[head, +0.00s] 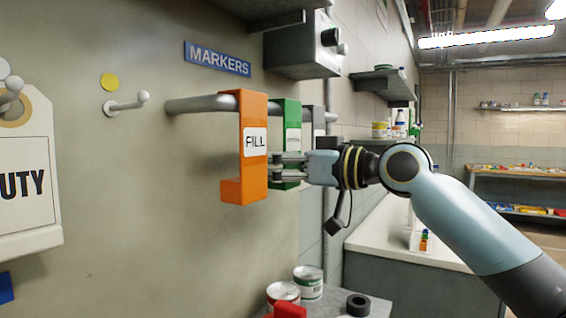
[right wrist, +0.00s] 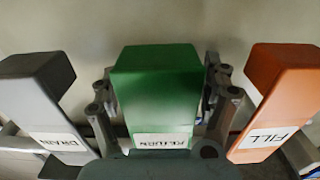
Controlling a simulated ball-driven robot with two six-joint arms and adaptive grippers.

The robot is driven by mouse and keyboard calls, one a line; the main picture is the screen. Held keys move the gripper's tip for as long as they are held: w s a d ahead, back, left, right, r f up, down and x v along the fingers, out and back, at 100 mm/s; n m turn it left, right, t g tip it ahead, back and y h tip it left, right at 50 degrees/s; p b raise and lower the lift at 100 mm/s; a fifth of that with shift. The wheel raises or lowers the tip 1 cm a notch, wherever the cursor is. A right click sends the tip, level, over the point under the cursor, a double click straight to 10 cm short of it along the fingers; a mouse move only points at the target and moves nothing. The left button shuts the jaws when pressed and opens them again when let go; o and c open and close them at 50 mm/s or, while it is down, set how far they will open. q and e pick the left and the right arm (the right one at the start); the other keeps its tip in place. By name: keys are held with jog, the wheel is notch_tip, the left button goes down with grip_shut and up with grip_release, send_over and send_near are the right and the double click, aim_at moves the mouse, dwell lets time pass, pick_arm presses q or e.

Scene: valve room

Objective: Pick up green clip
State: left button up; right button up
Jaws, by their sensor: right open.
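The green clip (head: 291,112) hangs on a grey rail below the MARKERS sign, between an orange clip and a grey clip. It also shows in the middle of the right wrist view (right wrist: 157,88), with a white label reading RETURN. My right gripper (head: 288,168) is open, with one finger on each side of the green clip. I cannot tell whether the fingers touch it. In the head view the orange clip partly hides the green clip and the fingertips. My left gripper is not in view.
The orange FILL clip (head: 253,105) and the grey DRAIN clip (right wrist: 38,88) stand close on either side of the fingers. A white peg (head: 126,105) sticks out of the wall at left. Cans (head: 308,283) and a black roll (head: 358,304) stand on a shelf below.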

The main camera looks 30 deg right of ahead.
jog(key=shift+c, duration=0.2)
grip_shut()
dwell(0.7)
